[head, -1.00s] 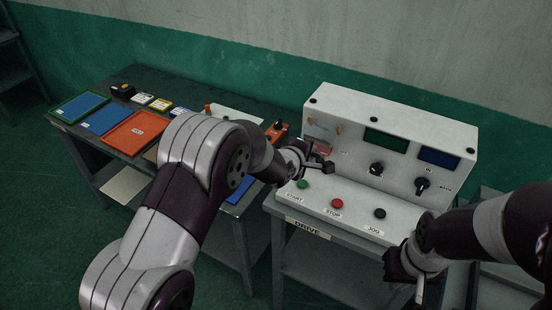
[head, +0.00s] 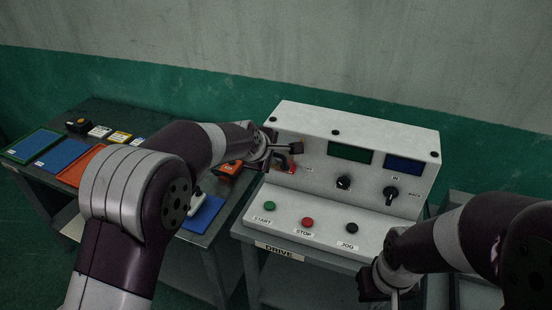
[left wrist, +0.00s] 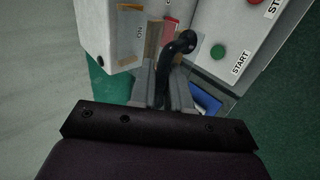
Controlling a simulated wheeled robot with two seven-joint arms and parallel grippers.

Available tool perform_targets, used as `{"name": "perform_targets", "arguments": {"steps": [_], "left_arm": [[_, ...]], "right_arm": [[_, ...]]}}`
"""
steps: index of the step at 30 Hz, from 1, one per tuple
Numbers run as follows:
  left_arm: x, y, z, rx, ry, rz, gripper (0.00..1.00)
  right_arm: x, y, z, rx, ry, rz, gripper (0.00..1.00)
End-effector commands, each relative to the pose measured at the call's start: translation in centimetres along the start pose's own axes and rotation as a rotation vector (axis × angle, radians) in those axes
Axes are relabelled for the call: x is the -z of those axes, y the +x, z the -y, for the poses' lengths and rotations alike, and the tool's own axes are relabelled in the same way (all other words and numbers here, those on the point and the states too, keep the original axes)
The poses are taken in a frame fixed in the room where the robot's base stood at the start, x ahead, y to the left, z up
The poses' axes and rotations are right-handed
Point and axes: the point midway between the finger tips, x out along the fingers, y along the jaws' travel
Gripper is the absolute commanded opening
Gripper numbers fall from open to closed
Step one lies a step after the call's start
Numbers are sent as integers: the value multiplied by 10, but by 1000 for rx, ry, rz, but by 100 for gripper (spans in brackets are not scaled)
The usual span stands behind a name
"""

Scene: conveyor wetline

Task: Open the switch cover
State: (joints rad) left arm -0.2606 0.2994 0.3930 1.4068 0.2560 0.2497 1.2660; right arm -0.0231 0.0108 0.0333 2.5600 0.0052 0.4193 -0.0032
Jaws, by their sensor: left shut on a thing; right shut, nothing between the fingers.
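The switch cover is at the left end of the white control box's front face (head: 318,165). It is mostly hidden behind my left gripper (head: 293,149); a tan piece shows at its top edge and a red plate (head: 284,164) shows below the gripper. In the left wrist view, the fingers are closed around a dark curved handle (left wrist: 178,52), apparently the cover's, in front of tan strips and the red plate (left wrist: 171,29). The clear cover itself is hard to make out. My right gripper (head: 384,287) is shut and empty, low in front of the box's right side.
Green START (head: 269,206), red STOP (head: 307,222) and black JOG (head: 352,228) buttons sit on the sloped ledge. Two black knobs (head: 344,183) and (head: 390,194) are on the face. A dark table with coloured trays (head: 35,146) stands at the left.

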Motion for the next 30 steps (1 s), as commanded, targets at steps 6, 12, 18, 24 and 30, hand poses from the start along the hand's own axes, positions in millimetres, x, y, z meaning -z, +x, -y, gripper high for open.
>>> {"name": "perform_targets", "arguments": {"steps": [6,12,18,24,30], "left_arm": [[0,0,0,1,-2,1,0],[0,0,0,1,-1,1,30],[0,0,0,1,0,1,30],[0,-21,1,-3,0,0,30],[0,-70,2,-5,-1,0,30]], "right_arm": [[0,0,0,0,0,0,0],[0,0,0,0,0,0,0],[0,0,0,0,0,0,0],[-1,9,0,0,0,0,0],[-3,26,0,0,0,0,0]]}}
